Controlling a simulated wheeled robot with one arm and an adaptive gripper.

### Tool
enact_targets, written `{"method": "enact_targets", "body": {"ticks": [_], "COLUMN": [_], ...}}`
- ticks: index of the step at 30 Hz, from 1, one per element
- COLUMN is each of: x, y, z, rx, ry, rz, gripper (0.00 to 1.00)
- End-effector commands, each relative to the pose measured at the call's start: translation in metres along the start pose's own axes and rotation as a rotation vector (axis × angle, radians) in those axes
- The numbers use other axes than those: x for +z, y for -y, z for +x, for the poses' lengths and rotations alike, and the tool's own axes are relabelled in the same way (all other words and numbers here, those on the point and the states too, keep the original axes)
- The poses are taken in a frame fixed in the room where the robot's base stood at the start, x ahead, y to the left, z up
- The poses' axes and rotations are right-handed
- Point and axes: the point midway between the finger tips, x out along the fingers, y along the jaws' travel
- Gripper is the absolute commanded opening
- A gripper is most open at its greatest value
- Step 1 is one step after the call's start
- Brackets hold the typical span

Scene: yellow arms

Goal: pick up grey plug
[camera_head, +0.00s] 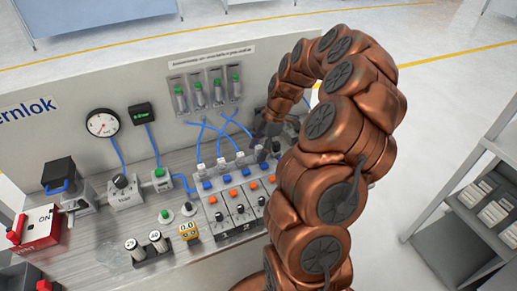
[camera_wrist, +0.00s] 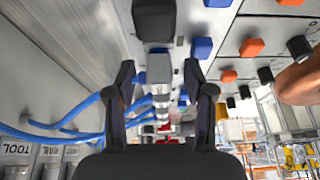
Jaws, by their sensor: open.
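In the wrist view a light grey plug (camera_wrist: 158,68) shows between the two dark fingertips of my gripper (camera_wrist: 158,80), which is open. I cannot tell how deep it sits between the fingers. A darker grey plug (camera_wrist: 154,20) is just beyond, at the top. In the head view my gripper (camera_head: 267,138) is over the right end of the row of plugs on the grey panel, partly hidden by my arm. Pale grey plugs (camera_head: 221,163) stand in that row to its left. I cannot tell which of them the task means.
Blue hoses (camera_head: 211,130) run from the flow meters (camera_head: 217,92) toward the row and pass close to my gripper. Blue buttons (camera_wrist: 202,47) and orange buttons (camera_wrist: 252,47) lie right of the fingers. A backboard (camera_head: 60,100) rises behind.

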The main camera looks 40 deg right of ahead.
Motion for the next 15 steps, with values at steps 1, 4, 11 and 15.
{"method": "enact_targets", "body": {"ticks": [1, 4, 11, 15], "x": [0.0002, 0.0004, 0.0004, 0.0004], "y": [-0.0001, -0.0003, -0.0006, -0.0006], "z": [0.0001, -0.0002, -0.0005, -0.0006], "rx": [0.001, 0.002, 0.002, 0.003], "ry": [0.0, 0.0, 0.001, 0.001], "rz": [0.0, 0.0, 0.0, 0.0], "gripper": [0.53, 0.53, 0.31, 0.17]}}
